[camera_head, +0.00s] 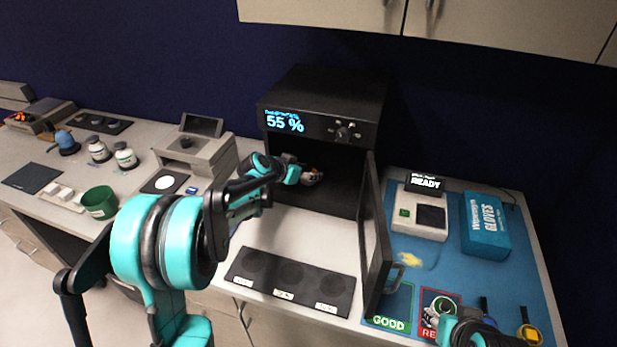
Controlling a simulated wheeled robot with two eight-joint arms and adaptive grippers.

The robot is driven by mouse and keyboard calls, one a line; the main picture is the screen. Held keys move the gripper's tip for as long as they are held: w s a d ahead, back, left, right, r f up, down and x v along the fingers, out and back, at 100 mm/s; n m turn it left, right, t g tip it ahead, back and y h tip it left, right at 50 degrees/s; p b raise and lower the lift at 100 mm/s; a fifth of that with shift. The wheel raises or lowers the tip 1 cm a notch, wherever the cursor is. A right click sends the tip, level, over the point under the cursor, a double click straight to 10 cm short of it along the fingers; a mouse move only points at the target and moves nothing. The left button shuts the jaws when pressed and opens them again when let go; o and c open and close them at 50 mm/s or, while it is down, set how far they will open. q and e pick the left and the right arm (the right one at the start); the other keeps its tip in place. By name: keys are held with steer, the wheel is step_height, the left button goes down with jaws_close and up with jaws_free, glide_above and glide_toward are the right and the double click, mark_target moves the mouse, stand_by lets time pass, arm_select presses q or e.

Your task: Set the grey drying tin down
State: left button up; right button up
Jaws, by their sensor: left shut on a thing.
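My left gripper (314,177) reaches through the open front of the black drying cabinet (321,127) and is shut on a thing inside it. The view is small and dark there. The grey tin cannot be told apart from the fingers, and whether what is held touches the cabinet floor cannot be seen. The cabinet's display reads 55 %. Its door (374,245) stands swung open toward me. My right gripper (431,317) is low at the right, over the red-framed mat (427,297); its fingers are too small to judge.
A black strip with several round recesses (289,281) lies before the cabinet. On the blue mat (470,270) stand a READY device (419,217), a glove box (484,226) and a green GOOD mat (390,308). A green cup (100,203) and white jars (126,156) stand left.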

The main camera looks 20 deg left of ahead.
arm_select(q)
steer(key=shift+f, duration=0.5)
arm_select(e)
steer(key=shift+f, duration=0.25)
arm_select(q)
steer(key=shift+r, duration=0.1)
arm_select(e)
steer(key=shift+r, duration=0.1)
arm_select(q)
steer(key=shift+f, duration=0.2)
steer(key=o, duration=1.3)
steer(key=shift+c, duration=0.2)
steer(key=shift+r, duration=0.1)
steer(key=shift+r, duration=0.1)
